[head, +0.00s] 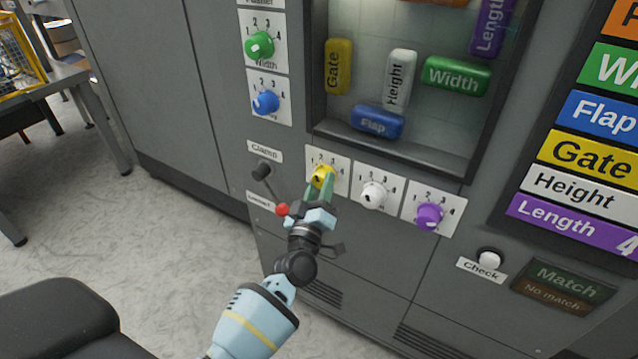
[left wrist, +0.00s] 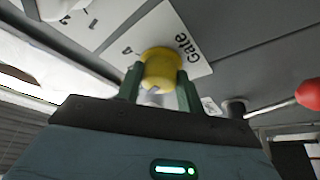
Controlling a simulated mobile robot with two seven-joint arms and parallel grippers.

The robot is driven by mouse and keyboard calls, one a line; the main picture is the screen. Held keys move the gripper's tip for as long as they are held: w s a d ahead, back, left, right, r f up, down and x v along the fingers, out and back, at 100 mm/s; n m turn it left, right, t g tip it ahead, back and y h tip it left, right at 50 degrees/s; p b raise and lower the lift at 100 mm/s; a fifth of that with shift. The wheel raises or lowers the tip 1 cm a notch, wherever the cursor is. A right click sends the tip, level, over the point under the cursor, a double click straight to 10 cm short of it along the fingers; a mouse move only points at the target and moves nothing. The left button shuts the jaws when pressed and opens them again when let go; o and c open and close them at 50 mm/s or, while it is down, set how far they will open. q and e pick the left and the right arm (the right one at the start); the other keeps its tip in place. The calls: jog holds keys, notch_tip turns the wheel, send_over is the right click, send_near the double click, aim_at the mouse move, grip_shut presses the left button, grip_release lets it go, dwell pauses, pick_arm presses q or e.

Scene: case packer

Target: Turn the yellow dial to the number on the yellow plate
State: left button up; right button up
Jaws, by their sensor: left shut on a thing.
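The yellow dial (head: 321,176) sits on a white numbered plate on the grey machine front, below the window. My left gripper (head: 320,185) is shut on it, one green finger on each side. In the left wrist view the yellow dial (left wrist: 160,68) sits between the fingertips, and its white plate (left wrist: 184,40) reads "Gate". The gripper hides part of the dial's scale, so I cannot tell its setting. The yellow "Gate" plate (head: 585,157) is on the right panel; its number is outside the picture. My right gripper is not in view.
The white dial (head: 374,195) and purple dial (head: 429,216) are close to the right. A lever with a red knob (head: 282,209) is just left of my gripper. Green (head: 259,45) and blue (head: 266,102) dials are above left. A white check button (head: 489,258) is lower right.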

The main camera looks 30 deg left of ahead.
pick_arm(q)
jog(key=shift+w+r, duration=0.1)
jog(key=shift+r, duration=0.2)
jog(key=o, duration=0.9)
jog(key=shift+c, duration=0.2)
jog(key=shift+o, duration=0.6)
jog(key=shift+w+f, duration=0.15)
jog(key=v, duration=0.8)
